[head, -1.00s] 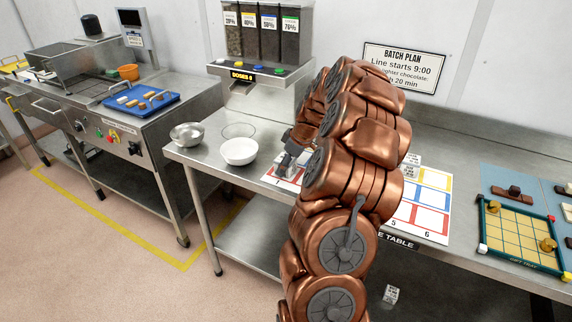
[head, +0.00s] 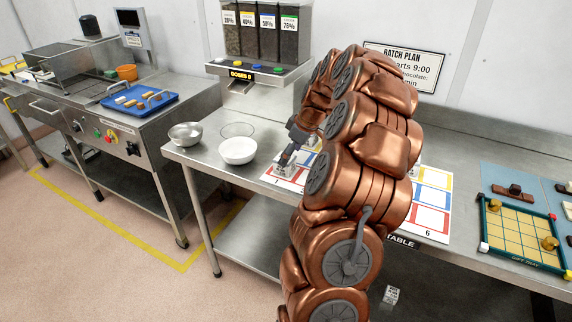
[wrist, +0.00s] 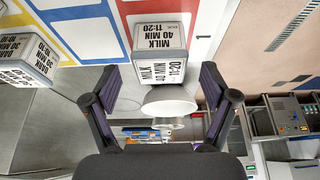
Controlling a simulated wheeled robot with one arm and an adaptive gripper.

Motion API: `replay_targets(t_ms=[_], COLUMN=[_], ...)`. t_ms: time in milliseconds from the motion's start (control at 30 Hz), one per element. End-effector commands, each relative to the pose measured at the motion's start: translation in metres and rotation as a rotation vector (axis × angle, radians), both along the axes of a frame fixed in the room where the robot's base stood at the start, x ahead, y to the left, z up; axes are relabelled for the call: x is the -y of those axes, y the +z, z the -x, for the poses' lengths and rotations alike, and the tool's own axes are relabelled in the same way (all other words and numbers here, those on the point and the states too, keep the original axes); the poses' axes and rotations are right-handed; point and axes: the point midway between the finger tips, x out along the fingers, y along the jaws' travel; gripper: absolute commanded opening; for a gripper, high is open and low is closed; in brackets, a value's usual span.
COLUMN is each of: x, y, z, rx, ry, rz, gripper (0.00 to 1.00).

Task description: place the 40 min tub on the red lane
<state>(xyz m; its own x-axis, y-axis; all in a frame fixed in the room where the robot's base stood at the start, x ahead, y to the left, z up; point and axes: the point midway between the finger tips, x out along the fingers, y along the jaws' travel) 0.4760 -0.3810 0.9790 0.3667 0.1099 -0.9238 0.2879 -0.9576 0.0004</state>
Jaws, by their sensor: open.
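The 40 min tub (wrist: 155,62) is a pale box labelled "MILK 40 MIN 11:20" in the wrist view. It stands at the red-bordered lane (wrist: 201,12) of the lane mat; whether its whole base is inside the border I cannot tell. In the head view the tub (head: 284,170) shows small below my gripper, at the mat's left end. My gripper (wrist: 159,72) is open, with its fingertips spread close to the tub's near face. Whether a finger touches it is unclear. My arm hides the mat's middle in the head view.
A second tub (wrist: 28,55), labelled "DARK 30 MIN", stands left in the wrist view. White bowl (head: 238,151) and metal bowl (head: 186,134) stand left of the mat. A gift tray (head: 522,232) lies right. A labelled cube (head: 390,295) lies low under the table.

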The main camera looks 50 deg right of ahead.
Motion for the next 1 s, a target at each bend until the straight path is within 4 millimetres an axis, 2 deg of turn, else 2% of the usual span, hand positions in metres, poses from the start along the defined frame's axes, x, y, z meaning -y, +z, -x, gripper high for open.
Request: replay_targets(t_ms=[200,400,767,867,967,1000], x=[0.005,0.008,0.007,-0.007,-0.044,-0.065], y=[0.038,0.060,0.070,0.072,0.077,0.079], z=[0.014,0.024,0.028,0.024,0.017,0.015], rx=[0.004,0.002,-0.001,-0.006,-0.026,-0.039], ry=[0.000,0.000,0.001,0.009,0.030,0.040], rz=[0.003,0.003,0.000,-0.008,-0.026,-0.033], gripper=[0.85,0.85,0.85,0.85,0.85,0.85])
